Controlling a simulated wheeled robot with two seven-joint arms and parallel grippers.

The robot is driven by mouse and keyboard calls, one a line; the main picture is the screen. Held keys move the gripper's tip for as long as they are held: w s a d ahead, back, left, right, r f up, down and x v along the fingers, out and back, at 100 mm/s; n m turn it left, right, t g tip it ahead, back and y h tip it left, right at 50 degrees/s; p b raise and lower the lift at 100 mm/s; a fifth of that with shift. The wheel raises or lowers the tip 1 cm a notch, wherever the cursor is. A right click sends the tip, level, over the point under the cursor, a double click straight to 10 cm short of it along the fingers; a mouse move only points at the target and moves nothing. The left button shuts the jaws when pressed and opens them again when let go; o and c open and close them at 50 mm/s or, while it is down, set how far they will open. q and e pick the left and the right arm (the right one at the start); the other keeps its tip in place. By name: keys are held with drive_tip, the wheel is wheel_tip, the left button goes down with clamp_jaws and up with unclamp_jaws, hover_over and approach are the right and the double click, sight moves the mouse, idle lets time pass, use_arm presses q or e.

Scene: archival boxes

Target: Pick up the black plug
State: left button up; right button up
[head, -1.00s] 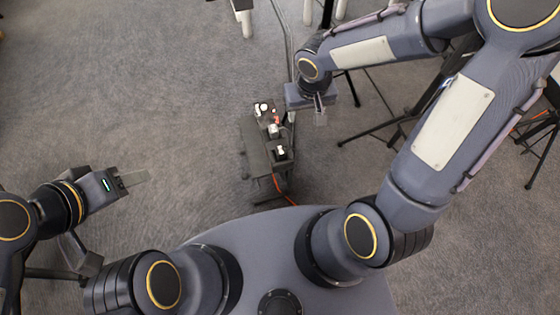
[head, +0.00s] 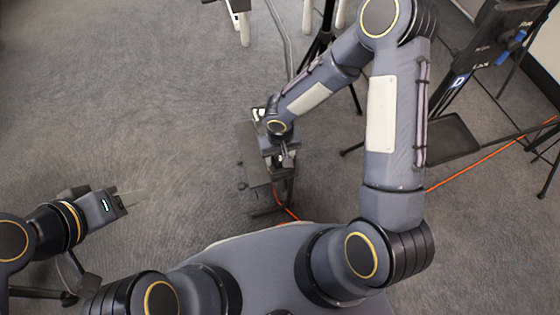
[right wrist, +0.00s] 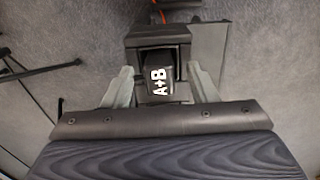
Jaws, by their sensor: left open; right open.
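The black plug (right wrist: 157,78), marked "A+B" in white, shows in the right wrist view, seated at a dark block (right wrist: 158,32). My right gripper (right wrist: 159,69) is open, with one finger on each side of the plug. A gap shows between each finger and the plug, so it is not gripped. In the head view my right gripper (head: 283,158) is over the small dark stand, and my arm hides the plug there. My left gripper (head: 134,197) is open and empty at the left, over bare carpet, far from the stand.
The narrow dark stand (head: 252,152) stands on grey carpet. An orange cable (head: 291,213) runs from its lower end. Black tripod legs and a dark equipment panel (head: 497,45) are at the right. The carpet left of the stand is clear.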

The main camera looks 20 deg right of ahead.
drive_tip(key=shift+f, duration=0.15)
drive_tip(key=c, duration=1.1)
